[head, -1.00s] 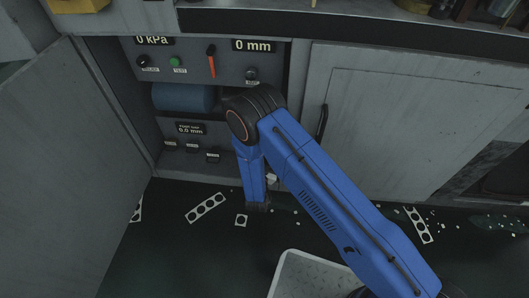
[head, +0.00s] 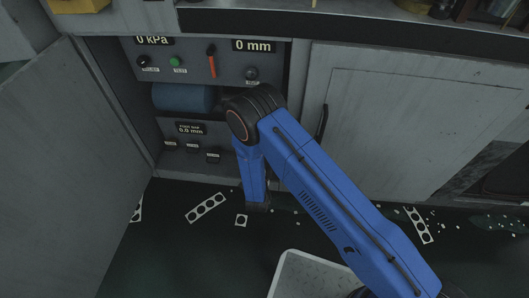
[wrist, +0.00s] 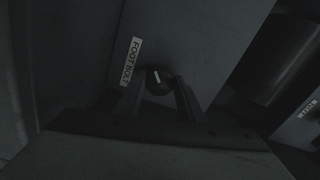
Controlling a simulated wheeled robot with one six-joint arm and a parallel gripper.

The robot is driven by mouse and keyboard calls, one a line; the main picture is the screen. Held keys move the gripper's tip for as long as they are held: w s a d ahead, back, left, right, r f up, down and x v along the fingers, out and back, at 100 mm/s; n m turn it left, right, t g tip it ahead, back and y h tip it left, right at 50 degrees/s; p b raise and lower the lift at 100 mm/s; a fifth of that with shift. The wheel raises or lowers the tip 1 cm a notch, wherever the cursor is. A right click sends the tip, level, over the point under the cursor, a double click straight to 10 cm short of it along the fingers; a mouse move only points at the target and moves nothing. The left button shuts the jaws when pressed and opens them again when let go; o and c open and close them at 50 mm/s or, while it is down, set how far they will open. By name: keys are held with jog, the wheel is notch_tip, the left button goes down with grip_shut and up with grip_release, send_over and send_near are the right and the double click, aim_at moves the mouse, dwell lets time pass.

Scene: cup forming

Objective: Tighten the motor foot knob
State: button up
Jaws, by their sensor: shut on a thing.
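The motor foot knob (wrist: 157,81) is a small dark round knob with a white pointer line, on a grey face in the wrist view. A label reading FOOT BOLT (wrist: 130,61) is to its left. My gripper (wrist: 160,90) has one dark finger on each side of the knob and is shut on it. The pointer line stands near upright, tilted a little. In the head view my blue arm hides the gripper and this knob. A blue cylinder (head: 183,97), perhaps the motor, lies inside the open cabinet.
The upper panel (head: 190,50) reads 0 kPa and 0 mm, with a green button and an orange lever. A lower display (head: 190,128) reads 0.0 mm above several dark knobs. An open cabinet door (head: 60,150) stands at left. Perforated strips (head: 206,208) lie on the floor.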

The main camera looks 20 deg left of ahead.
jog(key=shift+m, duration=0.9)
jog(key=o, duration=1)
jog(key=shift+o, duration=0.2)
jog(key=shift+s, duration=0.1)
jog(key=v, duration=1.7)
jog(key=shift+d, duration=0.2)
